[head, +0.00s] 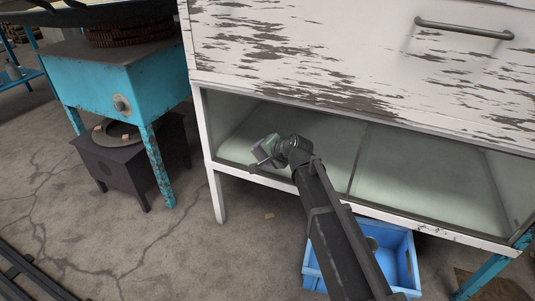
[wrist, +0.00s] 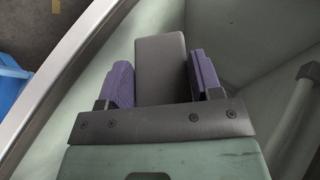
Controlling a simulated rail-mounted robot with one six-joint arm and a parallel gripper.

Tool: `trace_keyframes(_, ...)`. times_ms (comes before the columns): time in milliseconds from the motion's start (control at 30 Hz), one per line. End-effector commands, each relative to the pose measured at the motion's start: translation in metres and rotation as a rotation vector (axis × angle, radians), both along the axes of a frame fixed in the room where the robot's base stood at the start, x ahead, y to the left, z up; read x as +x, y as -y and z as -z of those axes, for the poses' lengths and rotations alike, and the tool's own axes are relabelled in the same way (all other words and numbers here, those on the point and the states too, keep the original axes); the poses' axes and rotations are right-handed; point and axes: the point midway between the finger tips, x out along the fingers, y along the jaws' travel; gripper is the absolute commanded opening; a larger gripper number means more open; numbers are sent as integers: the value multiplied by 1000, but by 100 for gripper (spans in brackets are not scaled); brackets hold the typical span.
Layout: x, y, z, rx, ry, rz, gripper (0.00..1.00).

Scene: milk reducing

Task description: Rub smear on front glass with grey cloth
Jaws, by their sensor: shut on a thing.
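The front glass (head: 300,135) is the greenish see-through pane low in a white, peeling cabinet. My gripper (head: 262,152) is at the left part of this glass in the head view. In the wrist view my gripper (wrist: 161,78) has purple pads shut on a grey block-shaped thing, which I take as the grey cloth (wrist: 160,58). The cloth sticks out past the pads toward the glass; I cannot tell whether it touches. I cannot make out the smear in either view.
The cabinet's white frame (head: 212,150) edges the glass, and shows diagonally in the wrist view (wrist: 62,78). A blue crate (head: 408,262) stands on the floor below. A turquoise stand (head: 100,78) and a dark low box (head: 128,165) are to the left. A drawer handle (head: 463,28) juts out above.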

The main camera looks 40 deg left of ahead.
Motion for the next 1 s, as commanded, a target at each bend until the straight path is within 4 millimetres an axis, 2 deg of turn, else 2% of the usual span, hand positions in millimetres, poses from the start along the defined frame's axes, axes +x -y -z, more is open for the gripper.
trace_keyframes(167, -13, 4, 0, 0, 1, -1, 32)
trace_keyframes(500, -55, 13, 0, 0, -1, -1, 32)
trace_keyframes(867, -60, 14, 0, 0, 0, 0, 32)
trace_keyframes(1000, -74, 17, 0, 0, 0, -1, 32)
